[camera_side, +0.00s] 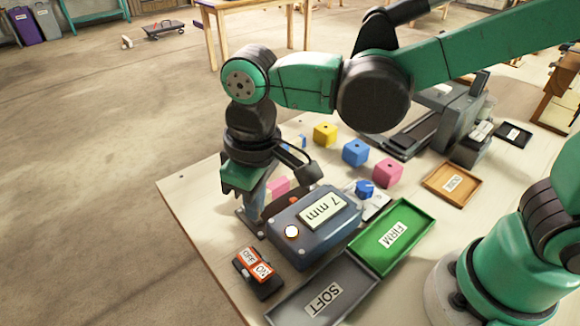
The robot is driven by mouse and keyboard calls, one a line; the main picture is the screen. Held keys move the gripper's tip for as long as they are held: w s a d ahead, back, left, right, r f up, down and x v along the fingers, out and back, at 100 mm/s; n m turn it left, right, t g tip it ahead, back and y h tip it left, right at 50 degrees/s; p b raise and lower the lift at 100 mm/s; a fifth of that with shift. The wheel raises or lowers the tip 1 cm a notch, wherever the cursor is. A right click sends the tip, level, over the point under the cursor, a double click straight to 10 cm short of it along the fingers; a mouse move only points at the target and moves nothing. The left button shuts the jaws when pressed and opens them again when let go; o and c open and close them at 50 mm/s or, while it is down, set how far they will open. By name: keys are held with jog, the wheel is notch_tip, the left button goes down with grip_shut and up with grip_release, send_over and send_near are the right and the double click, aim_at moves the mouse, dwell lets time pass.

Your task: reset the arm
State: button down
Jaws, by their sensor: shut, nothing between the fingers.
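My gripper (238,186) hangs from my green and black arm near the left part of the table (215,205). Its dark fingers point down and are shut, with nothing held. It is just left of and behind a blue-grey box (318,232) whose display reads "7 mm". The box has a lit round button and a red button on top. A pink cube (278,187) sits behind the box, close to the gripper on its right and partly hidden. The exact gap between fingertips and the grey post below cannot be told.
An orange ON/OFF switch (258,272), a grey SOFT tray (290,300) and a green FIRM tray (415,215) lie at the front. Yellow (325,134), blue (355,152) and pink (388,172) cubes stand behind. An orange-brown tray (430,184) and grey machine (465,118) are right.

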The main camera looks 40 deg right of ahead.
jog(key=d+r+m+t, duration=0.3)
jog(key=d+m+t, duration=0.2)
jog(key=d, duration=1.2)
jog(key=shift+s+d+t, duration=0.25)
jog(key=shift+s+t, duration=0.05)
jog(key=shift+t, duration=0.4)
